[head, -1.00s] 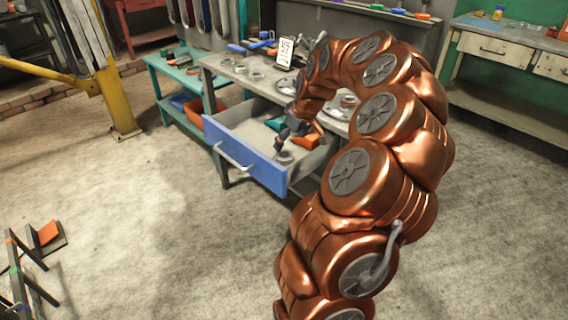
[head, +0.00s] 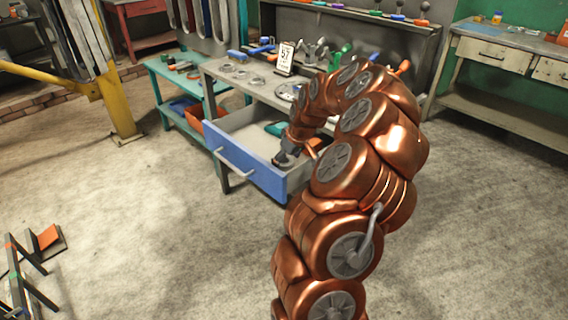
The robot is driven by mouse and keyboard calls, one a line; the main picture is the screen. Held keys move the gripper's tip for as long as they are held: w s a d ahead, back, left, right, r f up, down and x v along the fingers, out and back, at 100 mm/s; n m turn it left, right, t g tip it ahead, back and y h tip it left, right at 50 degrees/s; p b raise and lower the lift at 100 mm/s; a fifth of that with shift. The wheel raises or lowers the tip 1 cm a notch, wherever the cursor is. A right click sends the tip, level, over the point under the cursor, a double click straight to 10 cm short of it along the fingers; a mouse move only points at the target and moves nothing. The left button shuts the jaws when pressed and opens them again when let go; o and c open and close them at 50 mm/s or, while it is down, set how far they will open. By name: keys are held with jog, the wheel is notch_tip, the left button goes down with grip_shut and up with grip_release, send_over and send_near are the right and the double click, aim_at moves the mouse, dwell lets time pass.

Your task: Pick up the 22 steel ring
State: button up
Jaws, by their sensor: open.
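Several grey steel rings lie on the bench top at its left part: one near the back (head: 227,68), one in the middle (head: 240,73) and one nearer the front (head: 256,81). No number on them is legible, so I cannot tell which is the 22 ring. My gripper (head: 283,159) is open and points down into the pulled-out blue drawer (head: 235,158), near its front right. A small grey round item seems to lie under the fingers, mostly hidden. My arm hides the right part of the bench.
A number card (head: 285,57) stands on the grey bench (head: 222,83). A green item (head: 274,128) lies in the drawer. A teal side table (head: 165,72) stands left. The floor in front of the drawer is clear.

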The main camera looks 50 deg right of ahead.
jog(key=shift+c, duration=0.2)
jog(key=c, duration=1.5)
jog(key=shift+r, duration=0.15)
